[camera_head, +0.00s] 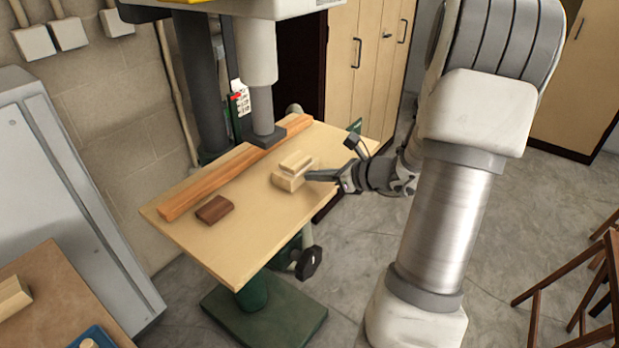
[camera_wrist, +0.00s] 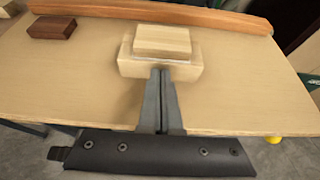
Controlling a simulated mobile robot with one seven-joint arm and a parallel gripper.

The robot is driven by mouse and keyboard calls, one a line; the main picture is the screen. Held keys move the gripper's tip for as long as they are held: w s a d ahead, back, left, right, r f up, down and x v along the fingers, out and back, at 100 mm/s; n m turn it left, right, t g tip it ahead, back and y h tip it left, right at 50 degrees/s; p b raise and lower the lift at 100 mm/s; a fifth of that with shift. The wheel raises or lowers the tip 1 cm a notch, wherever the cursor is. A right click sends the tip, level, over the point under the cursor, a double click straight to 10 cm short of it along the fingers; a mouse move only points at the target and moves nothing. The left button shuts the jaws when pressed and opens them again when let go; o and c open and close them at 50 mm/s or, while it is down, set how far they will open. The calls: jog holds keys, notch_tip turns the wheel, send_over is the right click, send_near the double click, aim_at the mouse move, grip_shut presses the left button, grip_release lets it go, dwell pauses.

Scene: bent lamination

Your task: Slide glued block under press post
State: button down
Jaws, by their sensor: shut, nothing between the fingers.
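The glued block is a pale wood stack, a smaller piece on a larger base (camera_head: 291,181), lying on the press table (camera_head: 243,236). In the wrist view the block (camera_wrist: 162,40) sits straight ahead of my gripper, with a thin light line between its two pieces. My gripper (camera_head: 310,175) is shut and empty, its fingertips at the near side of the base. In the wrist view the closed fingers (camera_wrist: 160,72) reach the block's near face; I cannot tell whether they touch. The press post (camera_head: 265,116) is a grey column with a flat square foot, behind the block near the fence.
A long orange-brown wooden fence (camera_head: 205,184) runs along the table's back. A dark brown block (camera_head: 214,209) lies on the left, also in the wrist view (camera_wrist: 52,27). The table between block and fence is clear. A second table (camera_head: 60,292) stands at lower left.

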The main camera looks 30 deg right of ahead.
aim_at(287, 163)
jog(key=shift+w+a+b, duration=0.25)
jog(key=shift+w+a, duration=0.3)
jog(key=shift+w, duration=0.75)
jog(key=shift+w+a+b, duration=0.2)
jog(key=shift+w+a, duration=0.4)
jog(key=shift+w, duration=0.75)
jog(key=shift+w+a+b, duration=0.25)
jog(key=shift+w+a, duration=0.3)
jog(key=shift+w, duration=0.75)
jog(key=shift+s+d+r+p, duration=0.2)
jog(key=shift+s+d, duration=0.4)
jog(key=shift+s, duration=0.8)
jog(key=shift+s+d+r+p, duration=0.2)
jog(key=shift+s+d, duration=0.4)
jog(key=shift+s, duration=0.75)
jog(key=shift+s+d+r+p, duration=0.15)
jog(key=shift+s+d, duration=0.45)
jog(key=shift+s, duration=0.8)
